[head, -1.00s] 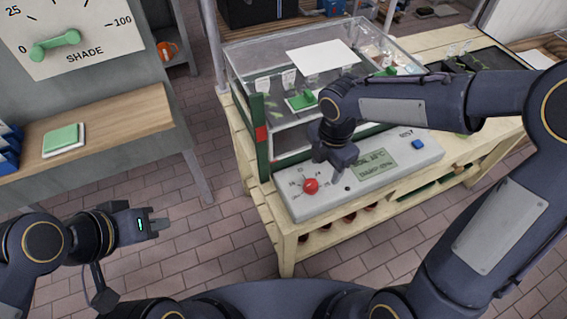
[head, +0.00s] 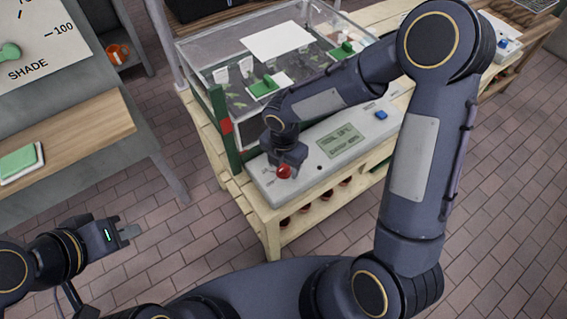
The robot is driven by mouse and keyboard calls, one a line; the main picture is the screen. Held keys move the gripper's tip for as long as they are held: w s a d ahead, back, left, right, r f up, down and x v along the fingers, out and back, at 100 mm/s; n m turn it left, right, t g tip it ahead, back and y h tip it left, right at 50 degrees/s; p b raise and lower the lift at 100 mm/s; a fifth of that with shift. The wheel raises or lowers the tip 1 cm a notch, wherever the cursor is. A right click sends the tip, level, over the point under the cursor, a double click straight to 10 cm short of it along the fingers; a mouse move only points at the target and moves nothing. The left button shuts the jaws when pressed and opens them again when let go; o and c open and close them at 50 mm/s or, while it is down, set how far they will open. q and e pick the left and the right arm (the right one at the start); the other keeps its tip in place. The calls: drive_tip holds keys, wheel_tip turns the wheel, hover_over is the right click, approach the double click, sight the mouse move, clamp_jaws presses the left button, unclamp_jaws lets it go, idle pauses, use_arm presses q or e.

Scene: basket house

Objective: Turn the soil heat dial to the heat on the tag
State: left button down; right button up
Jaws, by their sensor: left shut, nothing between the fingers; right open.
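The red soil heat dial (head: 284,172) sits at the left end of the grey control box (head: 323,167) on the front of the wooden bench. My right gripper (head: 286,168) is open at the dial, its fingers pointing down over it; I cannot tell whether they touch it. The gripper hides most of the dial's scale marks. A display (head: 341,141) on the box shows two lines of text too small to read surely. I cannot make out the tag. My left gripper (head: 128,234) is shut and empty over the floor at the lower left.
A clear-walled propagator case (head: 205,52) with seedlings, white labels and green clips stands behind the box. A wooden shelf (head: 80,127) with a green pad (head: 17,161) is at left. Brick floor (head: 180,230) is clear between.

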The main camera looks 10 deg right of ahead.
drive_tip(key=shift+c, duration=0.3)
drive_tip(key=c, duration=0.9)
drive_tip(key=m+b, duration=0.2)
drive_tip(key=m, duration=0.2)
drive_tip(key=shift+f+b, duration=0.1)
drive_tip(key=shift+b, duration=0.2)
drive_tip(key=m+b, duration=0.2)
drive_tip(key=m, duration=0.3)
drive_tip(key=shift+m, duration=0.3)
drive_tip(key=o, duration=1)
drive_tip(key=shift+c, duration=0.2)
